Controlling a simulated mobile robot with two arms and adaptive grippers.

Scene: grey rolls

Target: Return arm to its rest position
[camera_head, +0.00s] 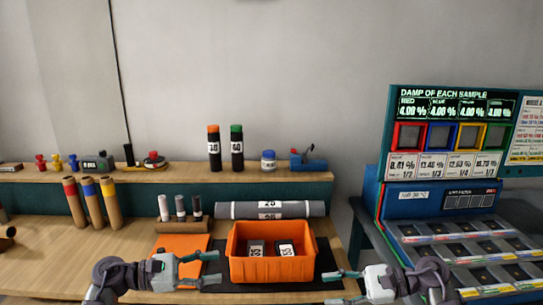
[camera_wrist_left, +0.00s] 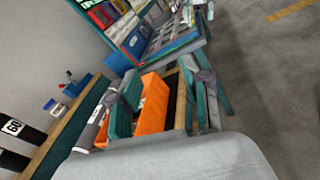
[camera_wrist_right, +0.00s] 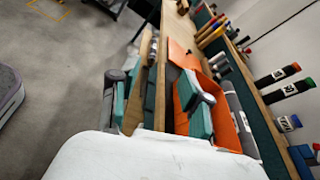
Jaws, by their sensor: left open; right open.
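My left gripper (camera_head: 208,269) is open and empty, low in the head view, just left of the orange bin. Its teal fingers also show in the left wrist view (camera_wrist_left: 165,100), apart from each other. My right gripper (camera_head: 337,287) is open and empty at the right of the bin, by the front edge of the table. Its spread teal fingers show in the right wrist view (camera_wrist_right: 160,110). The orange bin (camera_head: 272,270) stands on a dark mat between the grippers and holds two labelled dark items (camera_head: 257,248).
A grey roll (camera_head: 270,209) lies behind the bin. An orange sheet (camera_head: 180,246) lies left of it, with a brown holder of small rolls (camera_head: 183,226) behind. Brown tubes (camera_head: 91,203) lean at the left. A shelf (camera_head: 190,174) runs along the back. A damp display machine (camera_head: 450,140) stands right.

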